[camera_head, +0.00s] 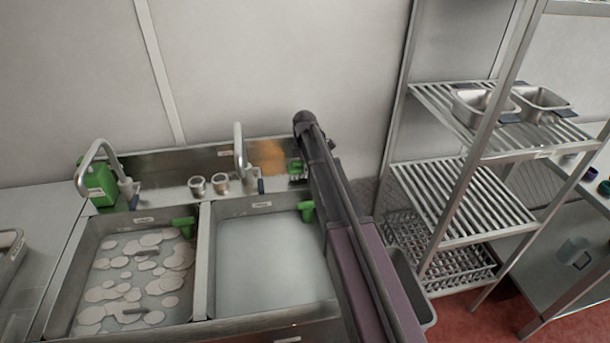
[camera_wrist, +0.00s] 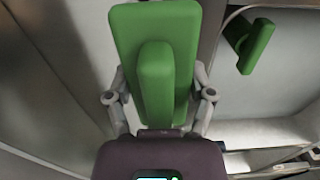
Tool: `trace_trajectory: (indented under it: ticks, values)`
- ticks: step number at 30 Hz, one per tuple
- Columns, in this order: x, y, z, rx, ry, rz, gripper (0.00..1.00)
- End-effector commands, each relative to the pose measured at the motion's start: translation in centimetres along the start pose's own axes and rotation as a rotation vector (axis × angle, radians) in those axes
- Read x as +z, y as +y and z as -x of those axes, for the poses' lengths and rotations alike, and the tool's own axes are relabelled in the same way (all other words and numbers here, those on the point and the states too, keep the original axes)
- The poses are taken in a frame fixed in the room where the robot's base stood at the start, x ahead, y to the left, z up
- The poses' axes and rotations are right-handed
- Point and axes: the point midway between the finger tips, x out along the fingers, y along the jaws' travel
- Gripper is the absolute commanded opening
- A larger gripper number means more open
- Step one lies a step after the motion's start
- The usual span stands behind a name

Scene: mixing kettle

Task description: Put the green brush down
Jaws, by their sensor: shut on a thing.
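My gripper (camera_wrist: 160,98) is shut on the green brush (camera_wrist: 152,40); its two fingers close on the brush's sides in the wrist view. The brush shows a broad green block with a raised green grip. In the head view, a small green piece (camera_head: 295,167), apparently the brush, shows beside my arm, above the back right corner of the right sink. My arm hides much of the gripper there. Whether the brush touches any surface cannot be told.
Taps, small cups and a green container (camera_head: 100,182) stand behind. A metal rack (camera_head: 455,200) stands right.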

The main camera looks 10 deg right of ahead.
Motion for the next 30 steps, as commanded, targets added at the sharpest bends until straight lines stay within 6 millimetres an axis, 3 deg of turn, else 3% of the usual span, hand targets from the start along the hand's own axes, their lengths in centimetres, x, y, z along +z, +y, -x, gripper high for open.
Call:
trace_trajectory:
  ticks: [3,20,21,24,30]
  values:
    - [0.01,0.0,-0.99,0.0,0.0,0.0,0.31]
    - [0.03,0.01,-1.43,0.0,0.0,-0.001,0.31]
    - [0.03,0.01,-1.43,0.0,0.0,-0.001,0.72]
    - [0.03,0.0,-1.34,0.0,0.0,0.0,1.0]
    - [0.03,0.0,-1.33,0.0,0.0,-0.001,1.0]
